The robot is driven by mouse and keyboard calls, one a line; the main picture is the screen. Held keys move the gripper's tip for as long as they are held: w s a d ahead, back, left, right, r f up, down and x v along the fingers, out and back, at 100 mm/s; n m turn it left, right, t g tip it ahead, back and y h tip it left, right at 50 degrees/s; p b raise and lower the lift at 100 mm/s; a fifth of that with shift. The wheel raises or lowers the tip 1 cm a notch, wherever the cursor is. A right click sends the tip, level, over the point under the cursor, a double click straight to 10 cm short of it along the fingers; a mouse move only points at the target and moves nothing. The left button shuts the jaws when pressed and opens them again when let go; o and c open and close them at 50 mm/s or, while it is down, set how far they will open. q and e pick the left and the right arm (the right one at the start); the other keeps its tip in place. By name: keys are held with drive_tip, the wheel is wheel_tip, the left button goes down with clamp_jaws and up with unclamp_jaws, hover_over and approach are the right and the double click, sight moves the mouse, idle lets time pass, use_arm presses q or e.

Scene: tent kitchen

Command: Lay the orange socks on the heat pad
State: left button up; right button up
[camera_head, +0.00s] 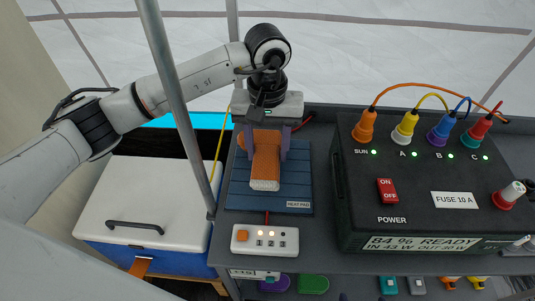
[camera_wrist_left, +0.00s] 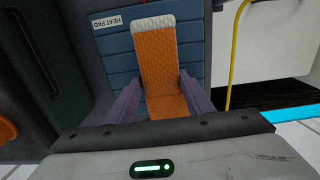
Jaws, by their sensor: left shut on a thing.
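The orange socks (camera_head: 265,158) show as one folded orange knit shape with a white ribbed end, over the blue heat pad (camera_head: 298,190). My left gripper (camera_head: 266,155) is above the pad, pointing down, its purple fingers on both sides of the socks and shut on them. In the left wrist view the orange socks (camera_wrist_left: 158,70) lie between the fingers of my left gripper (camera_wrist_left: 157,97), white end away from me, in front of the heat pad (camera_wrist_left: 115,48). I cannot tell whether the socks touch the pad. My right gripper is not in view.
A small control box (camera_head: 265,240) with an orange switch sits in front of the pad. A large black power station (camera_head: 350,200) with coloured plugs stands to the right. A white-lidded cooler (camera_head: 150,200) stands to the left. A grey pole (camera_head: 170,80) rises left of the pad.

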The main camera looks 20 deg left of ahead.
sight(267, 151)
use_arm(q)
wheel_tip(267, 151, down, 2)
drive_tip(key=shift+f, duration=0.2)
drive_tip(key=shift+f, duration=0.2)
drive_tip(key=o, duration=1.1)
drive_tip(key=shift+r, duration=0.1)
drive_tip(key=shift+o, duration=0.2)
drive_tip(key=shift+r, duration=0.25)
wheel_tip(267, 151, up, 12)
